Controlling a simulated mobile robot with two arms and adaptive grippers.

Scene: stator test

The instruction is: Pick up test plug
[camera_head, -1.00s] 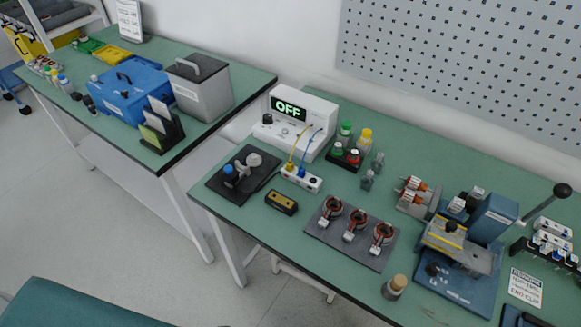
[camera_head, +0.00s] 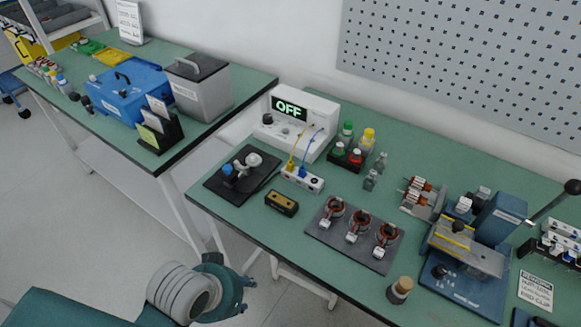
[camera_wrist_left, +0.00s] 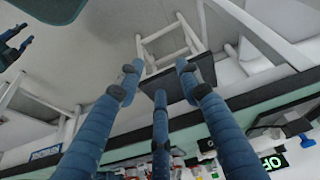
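I cannot single out the test plug with certainty. A yellow plug (camera_head: 291,167) and a blue plug (camera_head: 303,172) sit in a white socket block (camera_head: 313,184), with leads to the white tester (camera_head: 322,112), whose display reads OFF. My left gripper (camera_head: 249,295) is low at the front, off the table's near edge and well short of the block. In the left wrist view its blue fingers (camera_wrist_left: 158,95) are spread with nothing between them. Dark blue finger-like parts (camera_wrist_left: 14,45) at that view's left edge may be my right gripper; their state is unclear.
A black pad (camera_head: 215,186) with small parts and a small yellow-and-black box (camera_head: 281,203) lie near the block. A dark tray (camera_head: 340,246) holds three coils. A second table (camera_head: 235,85) stands at left.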

